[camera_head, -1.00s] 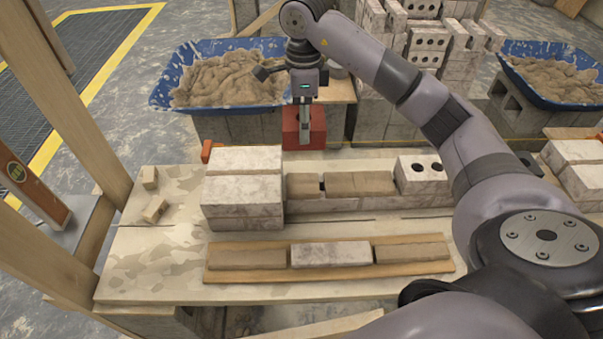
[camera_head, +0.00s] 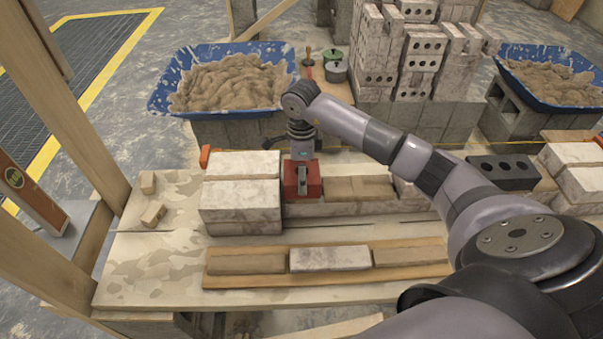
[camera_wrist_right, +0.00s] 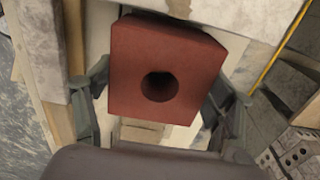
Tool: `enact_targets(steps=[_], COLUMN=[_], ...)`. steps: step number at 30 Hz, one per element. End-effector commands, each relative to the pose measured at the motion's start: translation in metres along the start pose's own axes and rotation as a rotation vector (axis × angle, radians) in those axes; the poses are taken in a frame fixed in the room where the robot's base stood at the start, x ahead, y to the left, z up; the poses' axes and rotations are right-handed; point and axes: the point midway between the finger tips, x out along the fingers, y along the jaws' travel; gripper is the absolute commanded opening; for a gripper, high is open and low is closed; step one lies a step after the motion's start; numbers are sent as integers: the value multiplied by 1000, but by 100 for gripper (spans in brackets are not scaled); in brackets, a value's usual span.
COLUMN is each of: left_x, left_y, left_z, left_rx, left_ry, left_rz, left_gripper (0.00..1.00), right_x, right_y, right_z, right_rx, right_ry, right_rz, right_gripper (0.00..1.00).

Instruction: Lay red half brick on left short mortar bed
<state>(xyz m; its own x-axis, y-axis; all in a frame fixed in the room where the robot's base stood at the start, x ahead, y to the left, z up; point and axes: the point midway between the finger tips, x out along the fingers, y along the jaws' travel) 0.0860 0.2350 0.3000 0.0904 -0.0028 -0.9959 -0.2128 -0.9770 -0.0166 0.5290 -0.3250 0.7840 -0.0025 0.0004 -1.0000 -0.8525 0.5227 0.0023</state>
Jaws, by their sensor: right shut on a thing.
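The red half brick (camera_head: 302,182), with one round hole, is held in my right gripper (camera_head: 301,172). It is over the left short mortar bed, which is now hidden beneath it, just right of the stacked whitish bricks (camera_head: 240,208). I cannot tell whether it touches the mortar. In the right wrist view the red half brick (camera_wrist_right: 165,65) sits between the two fingers of my right gripper (camera_wrist_right: 158,88). A longer mortar bed (camera_head: 358,187) lies to its right. My left gripper is not in view.
A front plank carries mortar strips (camera_head: 247,262) and a pale brick (camera_head: 329,258). Behind stand a blue mortar tub (camera_head: 170,95) and brick stacks (camera_head: 415,60). A dark holed brick (camera_head: 503,172) lies at right. Small wooden blocks (camera_head: 153,214) lie at left.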

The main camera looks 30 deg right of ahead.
Motion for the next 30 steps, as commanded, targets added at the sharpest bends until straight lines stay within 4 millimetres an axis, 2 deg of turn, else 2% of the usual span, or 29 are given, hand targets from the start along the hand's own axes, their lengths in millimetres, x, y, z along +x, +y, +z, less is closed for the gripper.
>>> enact_targets(steps=[11, 12, 21, 30], left_x=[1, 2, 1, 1], left_y=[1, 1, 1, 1], left_z=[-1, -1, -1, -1], left_rx=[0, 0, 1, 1], left_ry=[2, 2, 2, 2], left_rz=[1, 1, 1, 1], left_gripper=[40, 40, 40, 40], right_x=[7, 9, 8, 8], right_y=[-1, 0, 0, 0], right_z=[1, 0, 0, 0], right_rx=[0, 0, 0, 0], right_ry=[-3, 0, -1, -1], right_rz=[-5, -2, -1, -2], right_gripper=[15, 77, 96, 96])
